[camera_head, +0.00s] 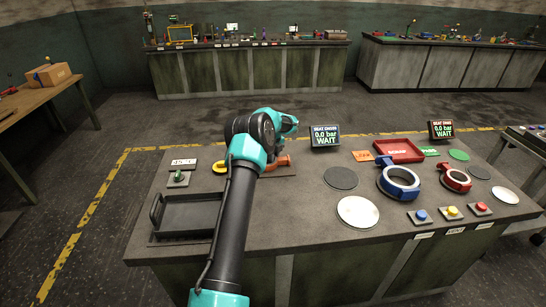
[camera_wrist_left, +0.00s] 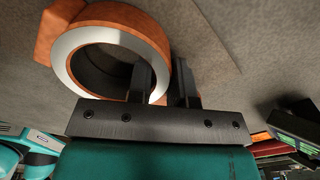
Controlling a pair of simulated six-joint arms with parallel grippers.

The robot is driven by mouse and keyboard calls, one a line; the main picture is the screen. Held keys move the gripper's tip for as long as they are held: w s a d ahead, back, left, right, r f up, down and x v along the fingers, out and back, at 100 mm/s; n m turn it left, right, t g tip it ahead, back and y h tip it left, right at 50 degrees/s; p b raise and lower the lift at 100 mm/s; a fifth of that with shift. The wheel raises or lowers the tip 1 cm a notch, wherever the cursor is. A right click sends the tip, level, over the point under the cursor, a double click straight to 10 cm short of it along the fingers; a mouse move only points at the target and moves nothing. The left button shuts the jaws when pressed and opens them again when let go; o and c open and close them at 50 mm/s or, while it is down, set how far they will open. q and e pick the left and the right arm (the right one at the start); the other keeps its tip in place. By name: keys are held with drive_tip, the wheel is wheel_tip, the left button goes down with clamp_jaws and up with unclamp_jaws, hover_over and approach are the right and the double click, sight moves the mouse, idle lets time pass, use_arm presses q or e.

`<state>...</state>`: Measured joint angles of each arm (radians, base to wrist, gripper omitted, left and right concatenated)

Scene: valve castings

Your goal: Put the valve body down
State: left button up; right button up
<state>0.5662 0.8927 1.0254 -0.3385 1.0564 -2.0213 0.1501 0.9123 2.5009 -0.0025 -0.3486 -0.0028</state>
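The orange valve body (camera_wrist_left: 133,17), a ring with a bright metal rim and a dark bore, fills the upper left of the left wrist view. In the head view only part of the orange body (camera_head: 284,161) shows, beside my wrist, low over a brown plate (camera_head: 284,174). My left gripper (camera_wrist_left: 163,78) has one finger inside the bore and one outside, with the ring's wall between them; it looks shut on that wall. Whether the body touches the surface below is hidden. My right gripper is not in view.
A black tray (camera_head: 187,231) lies at the left of the bench, with a green part (camera_head: 179,178) behind it. Blue (camera_head: 399,180) and red (camera_head: 455,178) rings, a red tray (camera_head: 421,151), flat discs and buttons are at the right. Displays (camera_head: 325,136) read 0.0 bar WAIT.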

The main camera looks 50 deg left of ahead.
use_arm(q)
drive_tip(key=o, duration=0.5)
drive_tip(key=shift+f, duration=0.15)
wheel_tip(320, 180, up, 18)
drive_tip(key=shift+f, duration=0.15)
idle(0.3)
drive_tip(key=shift+d, duration=0.1)
idle(0.5)
